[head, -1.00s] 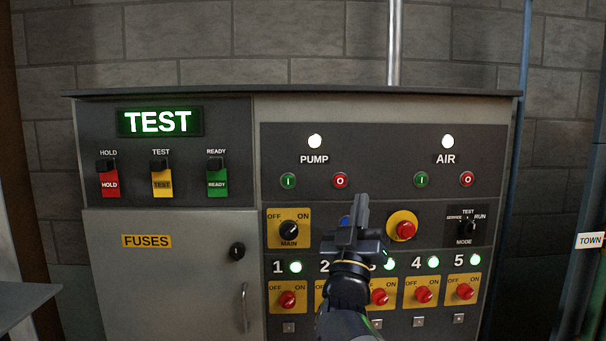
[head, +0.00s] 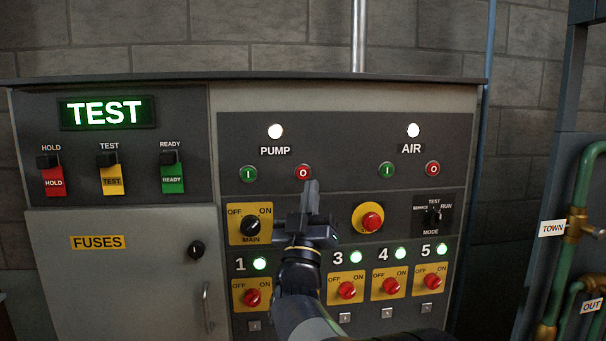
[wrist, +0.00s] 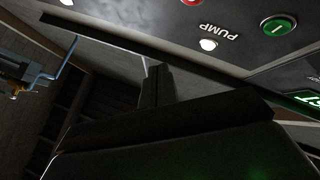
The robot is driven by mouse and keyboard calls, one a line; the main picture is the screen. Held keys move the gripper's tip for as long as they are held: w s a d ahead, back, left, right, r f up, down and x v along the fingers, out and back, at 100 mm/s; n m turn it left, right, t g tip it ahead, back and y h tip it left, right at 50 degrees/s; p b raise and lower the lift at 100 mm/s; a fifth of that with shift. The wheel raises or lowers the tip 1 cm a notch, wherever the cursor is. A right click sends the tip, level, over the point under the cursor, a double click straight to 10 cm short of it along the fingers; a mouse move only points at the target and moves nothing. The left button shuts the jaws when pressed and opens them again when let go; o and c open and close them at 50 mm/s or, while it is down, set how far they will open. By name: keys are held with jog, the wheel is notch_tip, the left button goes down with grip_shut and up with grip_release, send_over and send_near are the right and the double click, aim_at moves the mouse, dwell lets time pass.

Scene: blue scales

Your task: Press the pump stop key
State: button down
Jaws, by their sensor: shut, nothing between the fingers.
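The pump stop key is a small red round button marked O (head: 303,172), under the PUMP label on the dark upper panel. Its edge also shows at the top of the wrist view (wrist: 191,1). The green pump key marked I (head: 248,173) is to its left, and the white pump lamp (head: 275,131) above is lit. My gripper (head: 311,186) is shut and empty. In the head view its fingertips appear just below and slightly right of the red key; I cannot tell the gap in depth. My arm hides the second numbered switch.
A yellow-ringed red button (head: 372,222) is right of my gripper and the main switch (head: 251,225) is left. The air keys, green (head: 387,169) and red (head: 432,168), sit further right. Green pipes (head: 583,185) stand at the far right.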

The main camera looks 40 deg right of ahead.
aim_at(306, 167)
jog(key=w+d+p, duration=0.2)
jog(key=w+d, duration=0.2)
jog(key=w, duration=0.3)
jog(key=shift+w+d, duration=0.2)
jog(key=shift+d, duration=0.1)
dwell(1.9)
jog(key=shift+w+d+b, duration=0.2)
jog(key=shift+w+b, duration=0.15)
jog(key=shift+b, duration=0.05)
jog(key=shift+w+d, duration=0.2)
jog(key=shift+w, duration=0.15)
dwell(0.6)
jog(key=shift+s+b, duration=0.1)
jog(key=shift+b, duration=0.3)
jog(key=shift+s+a+b, duration=0.45)
jog(key=shift+s+b, duration=0.15)
jog(key=shift+b, duration=0.05)
